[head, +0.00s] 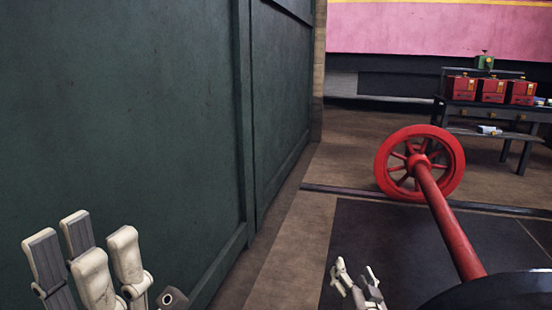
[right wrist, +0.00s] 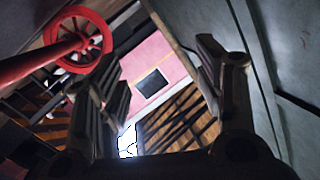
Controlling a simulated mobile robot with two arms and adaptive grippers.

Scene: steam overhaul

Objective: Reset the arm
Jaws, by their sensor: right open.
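My left gripper (head: 85,255) shows at the bottom left of the head view, its pale fingers and grey pads pointing up in front of the green wall. Nothing shows held in it, and the gap between its fingers is not clear. My right gripper (head: 356,274) is low in the head view, right of centre, above the dark floor area and left of the red axle. In the right wrist view its two dark fingers (right wrist: 163,75) stand wide apart with nothing between them. It is open and empty.
A dark green panelled wall (head: 130,110) fills the left. A red spoked wheel (head: 448,160) on a red axle (head: 445,220) stands to the right; both also show in the wrist view. A dark bench (head: 466,111) with red boxes (head: 491,90) stands behind. Brown floor (head: 345,165) lies clear between.

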